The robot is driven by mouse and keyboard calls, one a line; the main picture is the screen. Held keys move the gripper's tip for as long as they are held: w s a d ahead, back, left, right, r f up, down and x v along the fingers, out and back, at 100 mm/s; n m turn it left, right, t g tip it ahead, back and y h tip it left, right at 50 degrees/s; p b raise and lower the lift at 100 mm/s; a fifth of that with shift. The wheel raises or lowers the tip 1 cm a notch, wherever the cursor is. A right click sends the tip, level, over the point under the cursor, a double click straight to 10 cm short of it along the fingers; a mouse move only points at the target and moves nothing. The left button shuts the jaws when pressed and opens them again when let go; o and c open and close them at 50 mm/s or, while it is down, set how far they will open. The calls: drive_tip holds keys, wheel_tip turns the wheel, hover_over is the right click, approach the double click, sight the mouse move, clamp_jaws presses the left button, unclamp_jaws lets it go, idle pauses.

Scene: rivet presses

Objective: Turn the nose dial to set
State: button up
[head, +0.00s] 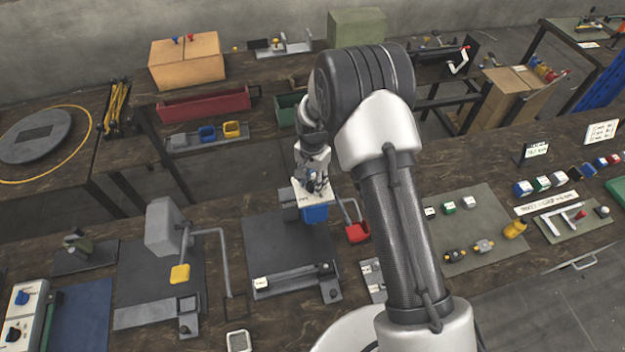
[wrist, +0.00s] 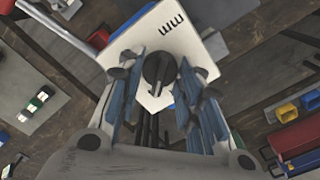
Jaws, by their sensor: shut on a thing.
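The nose dial (wrist: 158,68) is a round black knob on a white plate (wrist: 180,30) in the wrist view. Dark marks are printed on the plate beside the dial. My gripper (wrist: 158,84) is over the plate, its two blue-padded fingers on either side of the dial and shut on it. In the head view my gripper (head: 315,184) points down onto the white plate (head: 312,199) on top of a blue press head (head: 315,214). The dial is hidden there by my gripper, and its exact setting cannot be read.
A red-ended lever (head: 357,232) stands just right of the press head. Another grey press (head: 165,228) with a yellow pad is to the left. A mat (head: 470,225) with small parts lies to the right. A red tray (head: 205,104) is on the bench behind.

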sight(313, 182)
drive_tip(key=shift+c, duration=1.1)
drive_tip(key=n+b, duration=0.3)
drive_tip(key=shift+f+n, duration=0.1)
drive_tip(key=shift+n, duration=0.2)
drive_tip(key=n+b, duration=0.3)
drive_tip(key=n, duration=0.3)
drive_tip(key=shift+n, duration=0.4)
drive_tip(key=o, duration=1.1)
drive_tip(key=shift+r, duration=0.25)
wheel_tip(313, 182, up, 12)
